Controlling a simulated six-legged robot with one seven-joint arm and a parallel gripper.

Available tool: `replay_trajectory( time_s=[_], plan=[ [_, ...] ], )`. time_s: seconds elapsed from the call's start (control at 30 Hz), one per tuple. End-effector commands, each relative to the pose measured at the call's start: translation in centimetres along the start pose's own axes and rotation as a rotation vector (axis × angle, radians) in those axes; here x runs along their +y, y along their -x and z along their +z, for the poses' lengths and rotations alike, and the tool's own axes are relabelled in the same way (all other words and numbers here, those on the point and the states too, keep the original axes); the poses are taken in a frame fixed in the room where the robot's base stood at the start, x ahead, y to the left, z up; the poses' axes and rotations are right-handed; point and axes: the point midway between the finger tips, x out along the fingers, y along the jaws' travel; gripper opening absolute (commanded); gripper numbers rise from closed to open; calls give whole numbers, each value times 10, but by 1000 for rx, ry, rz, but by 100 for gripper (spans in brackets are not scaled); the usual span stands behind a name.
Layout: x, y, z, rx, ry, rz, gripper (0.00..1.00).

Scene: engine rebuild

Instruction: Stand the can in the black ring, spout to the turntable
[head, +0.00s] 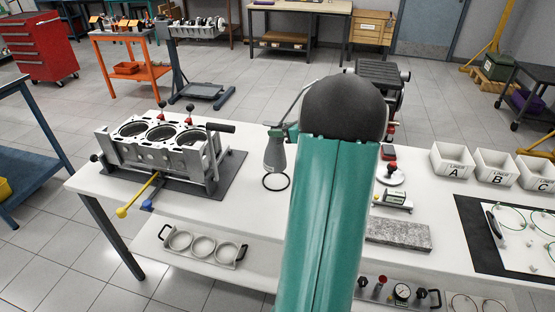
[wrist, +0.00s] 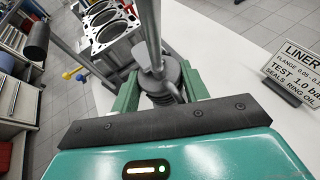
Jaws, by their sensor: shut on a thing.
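The can (head: 275,154) is a grey oil can, roughly upright, with a thin spout that slants up to the right in the head view. My gripper (head: 290,132) is shut on it; my arm hides part of the gripper. In the wrist view the can (wrist: 158,80) sits between the two green fingers of my gripper (wrist: 165,88). The black ring (head: 276,188) lies on the white bench, just below the can's base in the head view. I cannot tell whether the base touches the bench. A round white disc (head: 391,180), perhaps the turntable, is right of my arm.
An engine block (head: 160,142) stands on a dark mat (head: 230,167) left of the can. Labelled white bins (head: 452,160) and a black board (head: 473,225) are at the right. A sign (wrist: 298,75) stands at the right in the wrist view. Bare bench lies left of the ring.

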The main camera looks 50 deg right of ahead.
Motion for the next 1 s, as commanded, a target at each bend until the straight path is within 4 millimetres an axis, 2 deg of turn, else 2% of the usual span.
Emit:
replay_trajectory(
  time_s=[0.1,0.33,0.53,0.97,1.0],
  plan=[
    [-3,-6,-20,-1,-2,-2,0],
    [-4,-15,-37,-1,0,-2,0],
    [-5,-27,-61,-1,0,-1,0],
    [-6,-31,-66,-2,1,-3,0],
    [-5,-31,-67,0,1,-3,53]
  ],
)
